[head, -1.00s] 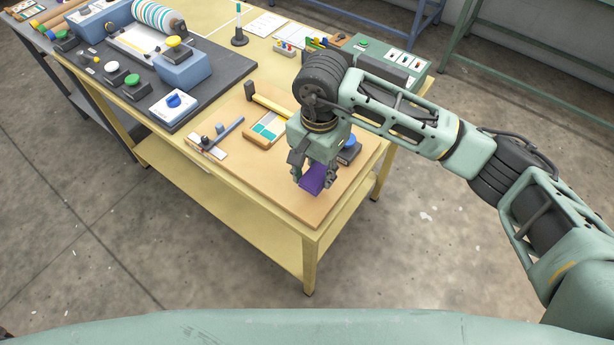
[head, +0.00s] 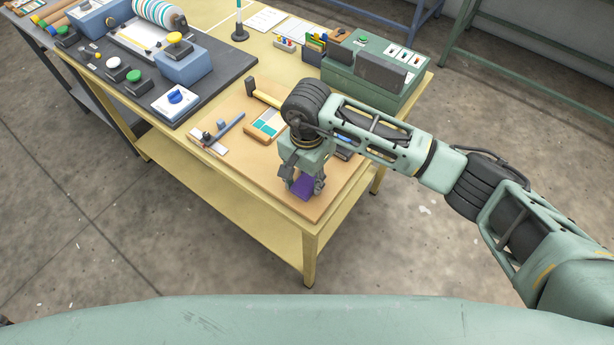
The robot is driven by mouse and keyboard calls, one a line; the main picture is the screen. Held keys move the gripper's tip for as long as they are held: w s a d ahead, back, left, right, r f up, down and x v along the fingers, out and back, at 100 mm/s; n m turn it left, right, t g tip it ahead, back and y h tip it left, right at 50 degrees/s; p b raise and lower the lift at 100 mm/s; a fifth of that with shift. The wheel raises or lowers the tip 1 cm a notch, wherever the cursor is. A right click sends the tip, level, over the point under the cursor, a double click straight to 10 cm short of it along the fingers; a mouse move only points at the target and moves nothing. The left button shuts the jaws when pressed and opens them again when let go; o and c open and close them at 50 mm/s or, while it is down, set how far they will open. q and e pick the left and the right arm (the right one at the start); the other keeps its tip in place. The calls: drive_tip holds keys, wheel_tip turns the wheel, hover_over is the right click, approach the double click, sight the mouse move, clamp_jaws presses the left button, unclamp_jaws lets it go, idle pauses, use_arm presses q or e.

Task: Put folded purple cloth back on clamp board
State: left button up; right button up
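The folded purple cloth (head: 303,187) is between the fingers of my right gripper (head: 302,184), low over the front part of the tan board (head: 250,170), which I take to be the clamp board. The fingers appear closed on it. Whether the cloth touches the board I cannot tell. Part of the cloth is hidden by the fingers. My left gripper is not in view.
On the board are a wooden block with teal patches (head: 268,124), a yellow bar (head: 267,99) and a blue-handled tool (head: 230,123). A green machine (head: 372,68) stands behind my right arm. The press panel (head: 215,88) is at left. The board's front corner is clear.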

sight(307, 181)
drive_tip(key=o, duration=0.4)
drive_tip(key=shift+r, duration=0.1)
drive_tip(key=shift+r+p, duration=0.2)
drive_tip(key=shift+p, duration=0.1)
drive_tip(key=shift+w+r+b, duration=0.1)
drive_tip(key=shift+r+b, duration=0.25)
wheel_tip(307, 181, up, 11)
drive_tip(key=b, duration=0.3)
